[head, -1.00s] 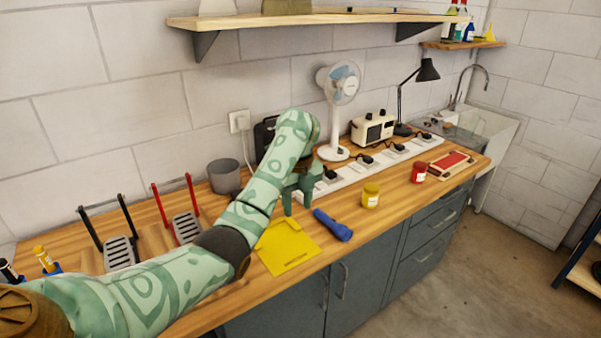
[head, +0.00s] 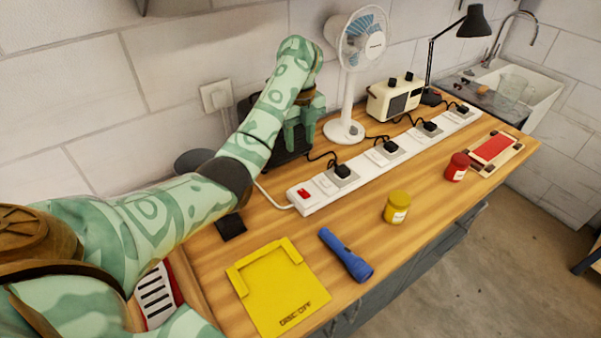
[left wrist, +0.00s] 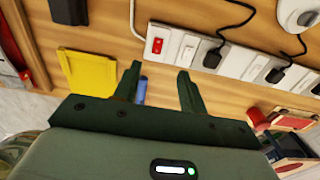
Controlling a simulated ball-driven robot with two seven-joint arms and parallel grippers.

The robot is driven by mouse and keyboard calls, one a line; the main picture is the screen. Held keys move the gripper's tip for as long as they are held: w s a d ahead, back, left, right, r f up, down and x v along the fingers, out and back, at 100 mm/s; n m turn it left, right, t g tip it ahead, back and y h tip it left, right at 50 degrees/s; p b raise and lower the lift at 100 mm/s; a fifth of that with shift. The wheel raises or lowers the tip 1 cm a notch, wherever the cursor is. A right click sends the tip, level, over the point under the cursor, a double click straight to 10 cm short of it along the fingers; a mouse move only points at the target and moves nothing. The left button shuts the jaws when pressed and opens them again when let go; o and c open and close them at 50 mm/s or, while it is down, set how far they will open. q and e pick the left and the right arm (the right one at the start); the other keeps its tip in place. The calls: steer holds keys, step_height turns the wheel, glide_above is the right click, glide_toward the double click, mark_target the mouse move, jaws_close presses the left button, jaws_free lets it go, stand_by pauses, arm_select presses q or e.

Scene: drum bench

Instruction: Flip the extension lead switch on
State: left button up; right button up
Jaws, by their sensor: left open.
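The white extension lead (head: 409,151) lies along the bench, with several black plugs in it. Its red switch (head: 304,192) is at the near left end, beside where the white cord enters. In the left wrist view the red switch (left wrist: 157,45) shows just beyond the fingertips, with white socket switches to its right. My left gripper (head: 300,148) points down above the bench, behind the switch end of the lead in the head view. In the left wrist view its fingers (left wrist: 158,70) are apart with nothing held. My right gripper is out of view.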

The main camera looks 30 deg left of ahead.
arm_select(q)
step_height(320, 180, down, 6)
steer(key=d+b, duration=0.2)
steer(key=b, duration=0.5)
glide_above(302, 191)
step_height(302, 191, down, 5)
steer(key=shift+r, duration=0.15)
step_height(302, 191, down, 4)
steer(key=shift+r+b, duration=0.1)
steer(key=shift+b, duration=0.65)
steer(key=shift+a+f, duration=0.1)
steer(key=shift+f, duration=0.4)
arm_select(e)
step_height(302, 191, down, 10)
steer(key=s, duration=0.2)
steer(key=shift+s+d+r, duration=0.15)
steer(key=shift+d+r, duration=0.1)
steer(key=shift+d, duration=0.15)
arm_select(q)
steer(key=shift+r, duration=0.1)
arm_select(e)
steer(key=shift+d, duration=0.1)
